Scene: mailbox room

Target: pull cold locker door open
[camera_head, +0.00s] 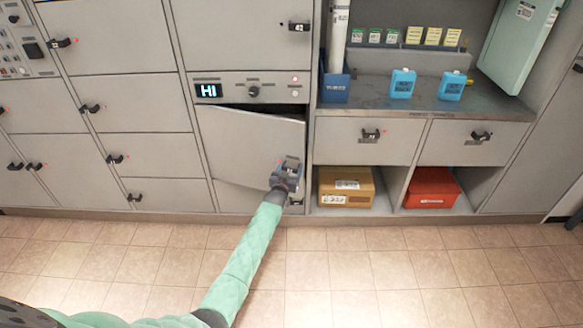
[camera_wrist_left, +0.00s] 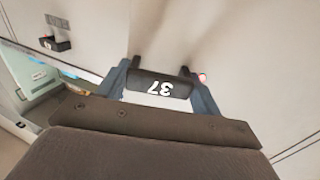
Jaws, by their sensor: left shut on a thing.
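The cold locker door (camera_head: 243,145) is a grey panel below a control strip with a lit display (camera_head: 209,91) reading "HI". The door stands slightly ajar, with a dark gap along its top edge. My left gripper (camera_head: 287,172) is at the door's right side, shut on its handle. The gripper hides most of the handle in the head view. My right gripper is not in view.
To the right, a cardboard box (camera_head: 346,187) and a red box (camera_head: 432,188) sit in low cubbies. Two blue packs (camera_head: 402,83) stand on the counter (camera_head: 375,93) above. Other closed lockers (camera_head: 120,105) are at left. The tiled floor (camera_head: 390,265) in front is clear.

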